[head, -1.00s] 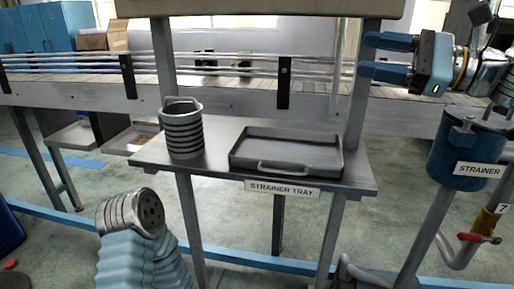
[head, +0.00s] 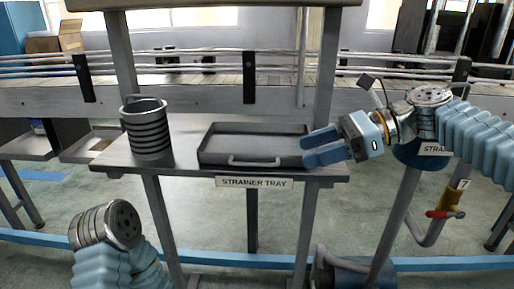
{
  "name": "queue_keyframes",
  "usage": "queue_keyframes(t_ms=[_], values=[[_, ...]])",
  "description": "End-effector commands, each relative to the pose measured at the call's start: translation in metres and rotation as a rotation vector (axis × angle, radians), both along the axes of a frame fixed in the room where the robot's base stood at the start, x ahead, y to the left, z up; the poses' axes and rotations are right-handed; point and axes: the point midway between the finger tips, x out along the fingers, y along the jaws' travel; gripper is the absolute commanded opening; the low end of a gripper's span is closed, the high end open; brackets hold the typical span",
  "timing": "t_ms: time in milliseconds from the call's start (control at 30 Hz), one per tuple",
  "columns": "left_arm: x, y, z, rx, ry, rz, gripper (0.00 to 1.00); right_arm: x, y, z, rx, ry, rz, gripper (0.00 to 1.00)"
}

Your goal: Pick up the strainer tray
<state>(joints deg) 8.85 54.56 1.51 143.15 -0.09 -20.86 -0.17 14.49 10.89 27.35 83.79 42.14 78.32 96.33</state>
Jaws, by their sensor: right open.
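The strainer tray (head: 225,142) is a shallow dark grey rectangular tray with a bar handle on its front side. It lies flat on a grey metal shelf (head: 185,150), above a label reading STRAINER TRAY (head: 254,183). My right gripper (head: 322,148) comes in from the right with its two blue fingers open, at the tray's right end. Its fingertips overlap the tray's right edge in the picture; I cannot tell whether they touch it. Nothing shows between the fingers. My left arm shows at the lower left, but its gripper is not visible.
A ribbed grey cylindrical strainer (head: 147,130) with a loop handle stands on the shelf left of the tray. Shelf posts rise behind at both sides. A blue strainer housing (head: 411,157), partly hidden by my right arm, and a red-handled valve (head: 440,214) are at the right.

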Motion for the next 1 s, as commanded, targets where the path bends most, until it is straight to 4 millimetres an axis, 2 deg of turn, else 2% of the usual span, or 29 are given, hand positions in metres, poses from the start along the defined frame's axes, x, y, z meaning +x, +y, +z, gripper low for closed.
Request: queue_keyframes(t_ms=[200,300,600,900,1000], values=[[0.001,0.002,-0.005,0.002,-0.001,0.005,0.43,-0.001,0.036,-0.015,0.000,-0.002,0.004,0.60],[0.001,0.002,-0.005,0.003,-0.001,0.006,0.43,-0.001,0.047,-0.020,0.001,-0.001,0.004,0.60],[0.001,0.002,-0.005,0.003,-0.001,0.007,0.43,0.000,0.052,-0.021,0.001,-0.003,0.001,0.58],[0.001,0.002,-0.005,0.003,-0.001,0.007,0.43,0.000,0.051,-0.020,0.001,-0.003,0.000,0.12],[0.001,0.002,-0.005,0.003,-0.001,0.007,0.43,0.000,0.051,-0.020,0.002,-0.003,0.000,0.00]])
